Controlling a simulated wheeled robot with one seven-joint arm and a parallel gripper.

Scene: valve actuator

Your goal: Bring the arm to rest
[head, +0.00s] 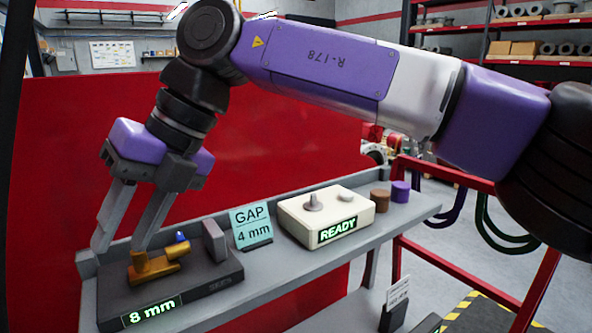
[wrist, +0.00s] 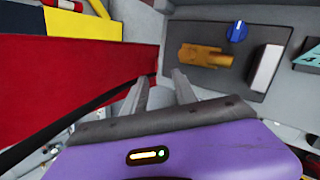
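My purple arm crosses the top of the head view, and my gripper (head: 121,249) points down at the left end of the grey shelf. Its two fingers are apart with nothing seen between them. In the wrist view my gripper (wrist: 160,84) also shows spread fingers. A brass valve piece (head: 157,263) with a blue knob (head: 181,237) sits on a dark base (head: 222,272) whose display reads 8 mm. In the head view one finger overlaps the brass piece; in the wrist view the brass piece (wrist: 205,56) lies to the right of the fingers, apart from them.
A GAP 4 mm sign (head: 251,226) and a cream box (head: 326,216) showing READY stand along the shelf (head: 285,262). A brown cylinder (head: 380,199) and a purple one (head: 400,191) stand at its right. A red panel (head: 60,160) rises behind the shelf.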

